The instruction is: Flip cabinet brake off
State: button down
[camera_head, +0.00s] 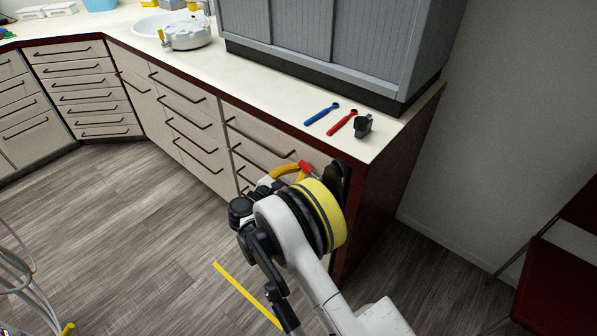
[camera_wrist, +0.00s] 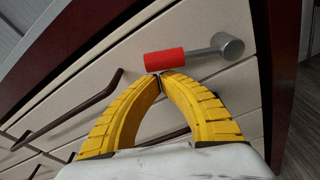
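The cabinet brake is a lever with a red grip (camera_wrist: 165,60) and a grey metal arm ending in a round hub (camera_wrist: 230,46). It lies across the light upper cabinet front in the wrist view, red end left. In the head view its red grip (camera_head: 307,167) shows beside my wrist; its hub is hidden. My gripper (camera_wrist: 158,76) has yellow ribbed fingers whose tips meet just below the red grip's left part, with nothing visible between them. The tips look very near or touching the grip; I cannot tell which. My gripper also shows in the head view (camera_head: 299,172).
The counter (camera_head: 290,112) above holds a blue tool (camera_head: 322,114), a red tool (camera_head: 342,123) and a small black object (camera_head: 363,125). Dark bar handles (camera_wrist: 85,104) stick out from the drawers close by. The floor (camera_head: 120,225) to the left is mostly clear.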

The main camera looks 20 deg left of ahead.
jog(key=shift+r, duration=0.1)
jog(key=shift+r+m, duration=0.2)
jog(key=shift+m, duration=0.1)
